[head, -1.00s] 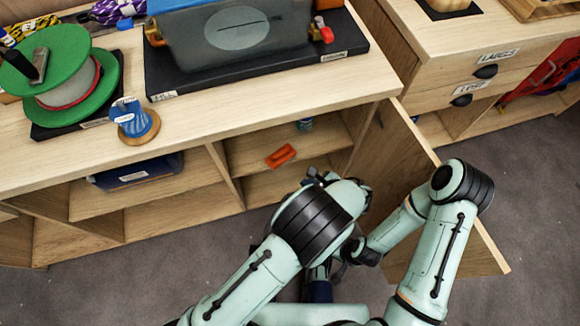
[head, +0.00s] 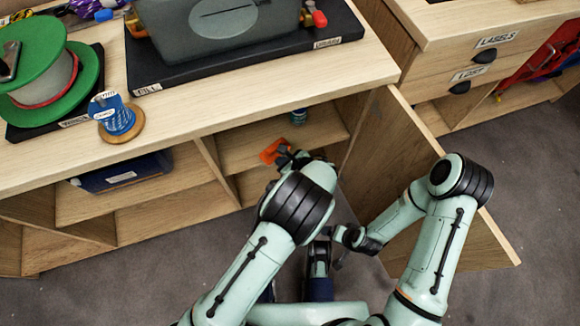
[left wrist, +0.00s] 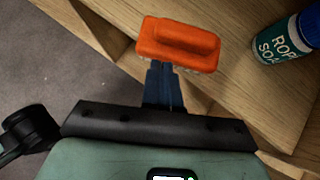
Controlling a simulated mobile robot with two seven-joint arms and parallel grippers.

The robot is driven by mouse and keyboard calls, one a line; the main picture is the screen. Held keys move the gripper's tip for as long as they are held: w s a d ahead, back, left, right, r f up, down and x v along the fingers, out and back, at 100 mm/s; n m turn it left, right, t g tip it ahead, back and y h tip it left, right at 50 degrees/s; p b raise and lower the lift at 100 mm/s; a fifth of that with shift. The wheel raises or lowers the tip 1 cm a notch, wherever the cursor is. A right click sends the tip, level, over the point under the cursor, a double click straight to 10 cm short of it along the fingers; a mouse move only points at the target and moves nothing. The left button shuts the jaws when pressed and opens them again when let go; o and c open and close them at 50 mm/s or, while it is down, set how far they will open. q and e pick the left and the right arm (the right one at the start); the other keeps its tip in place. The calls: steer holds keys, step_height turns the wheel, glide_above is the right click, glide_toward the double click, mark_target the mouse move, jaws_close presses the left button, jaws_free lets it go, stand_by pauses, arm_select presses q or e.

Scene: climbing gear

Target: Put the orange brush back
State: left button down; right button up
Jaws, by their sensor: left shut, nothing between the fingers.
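The orange brush (head: 270,151) is on the shelf inside the open cabinet (head: 237,146). In the left wrist view the brush (left wrist: 180,40) is just beyond the fingers, its bristle edge facing them. My left gripper (head: 291,158) reaches into the cabinet beside the brush; in the left wrist view its dark fingers (left wrist: 162,82) are shut with nothing between them. The brush hides their tips, so I cannot tell whether they touch it. My right gripper (head: 345,238) is low in front of the cabinet; its jaws are not clear.
A rope soap bottle (left wrist: 289,38) stands on the shelf right of the brush, also small in the head view (head: 298,117). The cabinet door (head: 400,170) hangs open on the right. A blue case (head: 122,172) is in the left compartment. The worktop holds a green spool (head: 22,60) and a blue spool (head: 115,117).

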arm_select(q)
steer(key=shift+w+a, duration=0.15)
steer(key=w+a, duration=0.8)
steer(key=shift+w+a, duration=0.2)
steer(key=shift+a, duration=0.2)
arm_select(e)
steer(key=shift+w+f, duration=0.1)
steer(key=shift+w, duration=0.05)
